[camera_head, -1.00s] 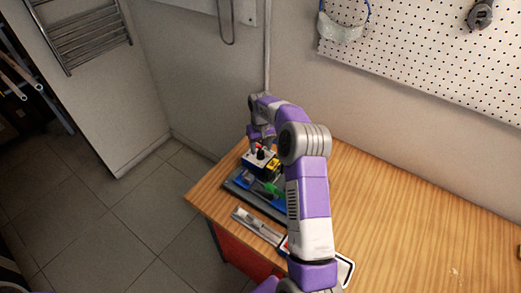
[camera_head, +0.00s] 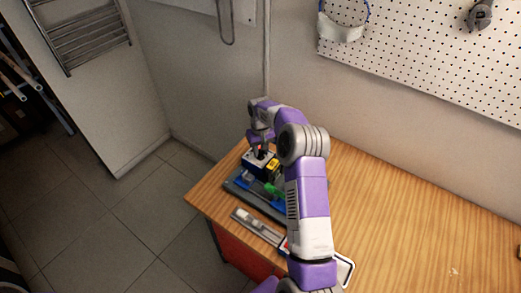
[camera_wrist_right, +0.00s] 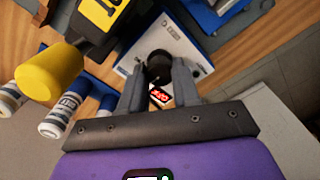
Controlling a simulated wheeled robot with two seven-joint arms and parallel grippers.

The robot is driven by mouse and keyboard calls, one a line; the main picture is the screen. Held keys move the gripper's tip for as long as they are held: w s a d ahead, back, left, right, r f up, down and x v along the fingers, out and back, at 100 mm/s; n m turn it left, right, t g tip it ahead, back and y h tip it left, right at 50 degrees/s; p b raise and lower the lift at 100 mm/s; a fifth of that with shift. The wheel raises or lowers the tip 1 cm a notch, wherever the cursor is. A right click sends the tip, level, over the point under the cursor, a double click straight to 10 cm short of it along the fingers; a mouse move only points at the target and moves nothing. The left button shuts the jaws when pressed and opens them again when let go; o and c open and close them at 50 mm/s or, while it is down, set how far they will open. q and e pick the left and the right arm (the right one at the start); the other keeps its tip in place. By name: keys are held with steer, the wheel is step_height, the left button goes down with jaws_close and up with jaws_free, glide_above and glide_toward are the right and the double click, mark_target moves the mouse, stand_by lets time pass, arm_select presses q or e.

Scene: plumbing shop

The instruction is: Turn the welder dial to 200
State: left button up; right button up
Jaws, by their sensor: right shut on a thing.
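The welder (camera_head: 256,162) is a small blue box with a white top, near the left end of the wooden table. In the right wrist view its white panel (camera_wrist_right: 194,55) carries a round black dial (camera_wrist_right: 159,65) and a small red display (camera_wrist_right: 160,97). My right gripper (camera_head: 261,146) comes down over the welder from above. In the right wrist view my right gripper (camera_wrist_right: 158,74) has its two grey fingers shut on the black dial, one at each side. The number on the display is too small to read surely. My left gripper is not in view.
Beside the welder is a yellow and black item (camera_wrist_right: 62,62). Several white and blue cylinders (camera_wrist_right: 60,115) lie nearby. A green item (camera_head: 273,189) rests by the blue tray (camera_head: 240,186). A wall stands behind.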

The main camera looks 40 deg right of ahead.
mark_target(260, 152)
steer(key=shift+n, duration=0.3)
steer(key=n, duration=0.7)
steer(key=shift+p, duration=0.35)
steer(key=n, duration=0.4)
steer(key=shift+n, duration=0.3)
steer(key=shift+n+p, duration=0.35)
steer(key=shift+n, duration=1.45)
steer(key=o, duration=1)
steer(key=shift+o, duration=0.2)
step_height(260, 152, up, 8)
steer(key=shift+f, duration=0.15)
